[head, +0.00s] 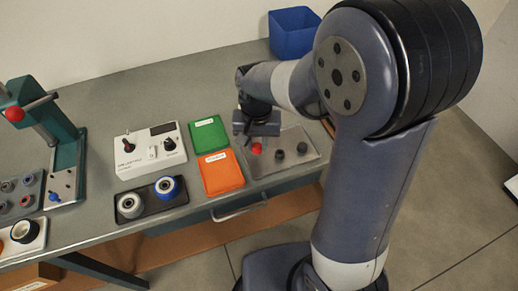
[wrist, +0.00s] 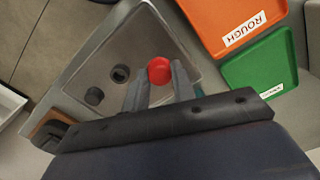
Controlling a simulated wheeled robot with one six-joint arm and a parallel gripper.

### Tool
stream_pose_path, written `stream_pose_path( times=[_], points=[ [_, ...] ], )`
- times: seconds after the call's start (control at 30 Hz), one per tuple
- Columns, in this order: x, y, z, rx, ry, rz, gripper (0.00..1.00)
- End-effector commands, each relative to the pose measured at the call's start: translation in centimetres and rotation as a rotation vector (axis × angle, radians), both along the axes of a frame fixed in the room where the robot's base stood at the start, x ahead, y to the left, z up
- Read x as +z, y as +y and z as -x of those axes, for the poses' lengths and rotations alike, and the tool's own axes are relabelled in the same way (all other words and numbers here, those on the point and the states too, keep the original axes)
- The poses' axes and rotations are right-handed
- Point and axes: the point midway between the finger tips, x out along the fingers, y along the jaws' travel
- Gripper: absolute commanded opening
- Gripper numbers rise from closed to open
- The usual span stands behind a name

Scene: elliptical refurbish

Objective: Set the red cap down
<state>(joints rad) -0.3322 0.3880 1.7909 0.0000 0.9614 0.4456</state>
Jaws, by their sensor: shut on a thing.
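The small round red cap (wrist: 159,70) sits between my fingertips in the wrist view. It also shows in the head view (head: 257,148), just below my gripper. My gripper (wrist: 160,84) is shut on the red cap and points down over the left part of a grey metal tray (head: 268,172). Whether the cap touches the tray floor cannot be told. Two dark caps, one (head: 280,155) nearer the red cap and one (head: 302,148) further right, stand on the tray.
Left of the grey tray are an orange tray (head: 221,185) marked ROUGH and a green tray (head: 208,149). A white control box (head: 151,165) and a black holder with two rolls (head: 129,206) stand further left. A blue bin (head: 292,45) is at the back.

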Motion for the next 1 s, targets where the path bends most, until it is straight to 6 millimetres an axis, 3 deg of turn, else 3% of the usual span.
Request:
stream_pose_path(
  times=[0.2, 0.6, 0.63, 0.7, 1.0],
  points=[
    [-3.0, 0.0, 0.1, 0.000, 0.003, 0.002, 0.00],
    [-3.6, 0.0, 0.0, 0.000, 0.001, 0.001, 0.00],
    [-3.6, 0.0, 0.0, 0.000, 0.001, 0.001, 0.25],
    [-3.5, 0.0, 0.0, 0.000, 0.001, 0.001, 0.31],
    [-3.3, 0.0, 0.0, 0.000, 0.001, 0.000, 0.34]
  ],
)
